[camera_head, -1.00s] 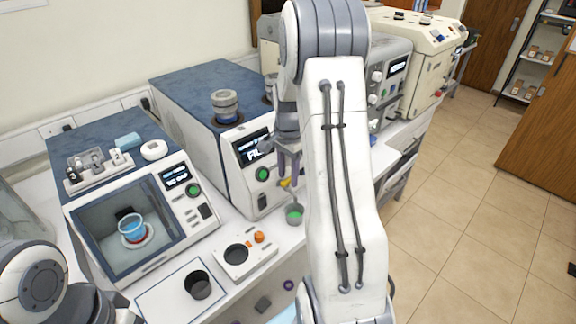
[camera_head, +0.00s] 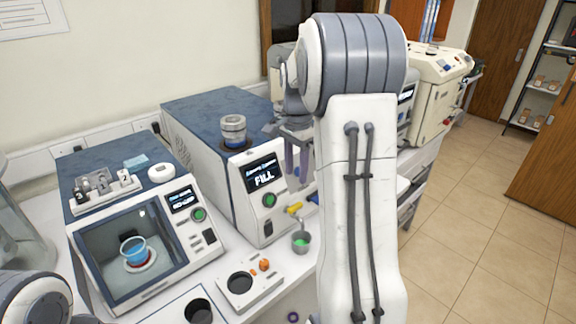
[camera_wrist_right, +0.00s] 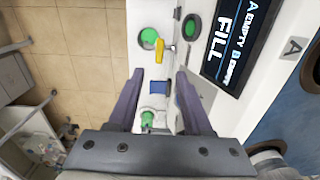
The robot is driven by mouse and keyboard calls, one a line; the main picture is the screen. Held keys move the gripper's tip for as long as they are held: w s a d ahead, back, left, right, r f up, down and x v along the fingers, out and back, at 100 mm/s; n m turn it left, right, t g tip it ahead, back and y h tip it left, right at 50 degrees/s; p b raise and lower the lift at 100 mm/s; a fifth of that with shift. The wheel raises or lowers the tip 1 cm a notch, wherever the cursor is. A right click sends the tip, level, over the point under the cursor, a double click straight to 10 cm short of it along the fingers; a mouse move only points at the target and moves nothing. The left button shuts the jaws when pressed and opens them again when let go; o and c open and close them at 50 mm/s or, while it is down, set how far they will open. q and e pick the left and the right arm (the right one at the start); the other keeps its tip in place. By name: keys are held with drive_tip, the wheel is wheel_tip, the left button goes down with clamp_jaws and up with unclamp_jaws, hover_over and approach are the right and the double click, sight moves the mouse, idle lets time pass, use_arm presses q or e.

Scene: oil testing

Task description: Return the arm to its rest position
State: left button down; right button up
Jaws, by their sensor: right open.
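My right arm (camera_head: 358,190) rises through the middle of the head view, with its wrist bent down to the left. My right gripper (camera_head: 297,177) hangs open in front of the blue-topped machine (camera_head: 215,110) with the lit FILL screen (camera_head: 262,173). In the right wrist view the gripper (camera_wrist_right: 160,90) has its two purple fingers apart, with nothing held between them. A yellow tap lever (camera_head: 294,208) and a small grey cup with green inside (camera_head: 301,241) sit below the gripper. My left arm (camera_head: 35,296) shows only partly at the lower left; its gripper is out of the picture.
A chamber machine (camera_head: 130,240) stands at the left with a blue cup (camera_head: 134,250) inside. A white plate with a dark round recess (camera_head: 241,283) lies in front. A dark beaker (camera_head: 199,311) stands nearby. Open tiled floor (camera_head: 480,220) lies to the right.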

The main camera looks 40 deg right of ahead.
drive_tip(key=shift+a, duration=0.1)
drive_tip(key=s+a+n, duration=0.2)
drive_tip(key=a+n, duration=0.3)
drive_tip(key=a, duration=0.6)
drive_tip(key=s+a+n, duration=0.2)
drive_tip(key=a+n, duration=0.3)
drive_tip(key=a, duration=0.5)
drive_tip(key=s+a+f+n, duration=0.2)
drive_tip(key=s+a+n, duration=0.4)
drive_tip(key=s, duration=0.3)
drive_tip(key=s+a+f+n+y, duration=0.1)
drive_tip(key=s+a+f+n, duration=0.1)
drive_tip(key=s+a+n, duration=0.5)
drive_tip(key=s+n, duration=0.1)
drive_tip(key=s, duration=0.1)
drive_tip(key=shift+s+n, duration=0.3)
drive_tip(key=shift+s, duration=0.05)
